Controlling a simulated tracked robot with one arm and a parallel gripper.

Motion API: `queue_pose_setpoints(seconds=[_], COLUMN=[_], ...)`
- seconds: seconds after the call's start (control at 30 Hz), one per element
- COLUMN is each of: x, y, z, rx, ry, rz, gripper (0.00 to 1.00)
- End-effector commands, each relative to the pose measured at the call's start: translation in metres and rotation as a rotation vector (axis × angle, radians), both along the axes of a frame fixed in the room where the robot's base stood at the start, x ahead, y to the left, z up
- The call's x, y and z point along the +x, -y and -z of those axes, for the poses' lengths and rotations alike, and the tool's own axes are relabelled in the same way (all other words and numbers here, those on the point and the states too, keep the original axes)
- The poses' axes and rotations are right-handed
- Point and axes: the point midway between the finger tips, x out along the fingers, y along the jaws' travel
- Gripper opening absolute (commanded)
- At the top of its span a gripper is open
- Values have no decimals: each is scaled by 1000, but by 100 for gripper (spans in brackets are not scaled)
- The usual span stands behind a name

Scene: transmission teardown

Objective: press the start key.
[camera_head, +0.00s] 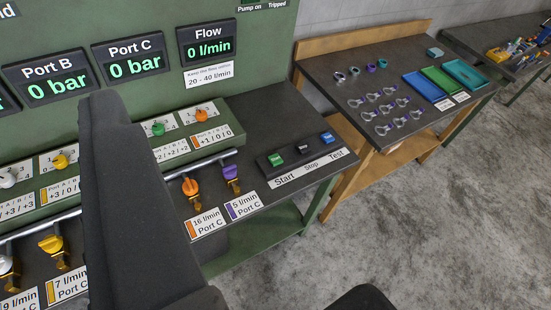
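The start key (275,160) is a green key at the left end of a small dark key box (300,153) on the green bench. The label strip (310,168) in front of the box reads Start, Stop, Test. The start key is in plain sight with nothing over it. A large dark part of mine (140,210) rises through the left of the view, well left of the key box. Another dark rounded part of mine shows at the bottom edge. I cannot make out my fingertips or whether they are open, and nothing of mine touches the key.
Black stop key (303,150) and blue test key (327,138) sit right of the start key. Orange valve (190,187) and purple valve (231,172) stand to its left. Displays above read 0 bar and Flow (208,45) 0 l/min. A parts table (385,75) stands behind right.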

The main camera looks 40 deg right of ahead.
Motion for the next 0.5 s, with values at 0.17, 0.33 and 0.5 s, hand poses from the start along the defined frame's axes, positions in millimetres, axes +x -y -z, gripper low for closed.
queue_pose_setpoints(seconds=[0.17, 0.33, 0.5], x=[0, 0, 0], y=[0, 0, 0], z=[0, 0, 0], rx=[0, 0, 0], ry=[0, 0, 0], rz=[0, 0, 0], gripper=[1, 0, 0])
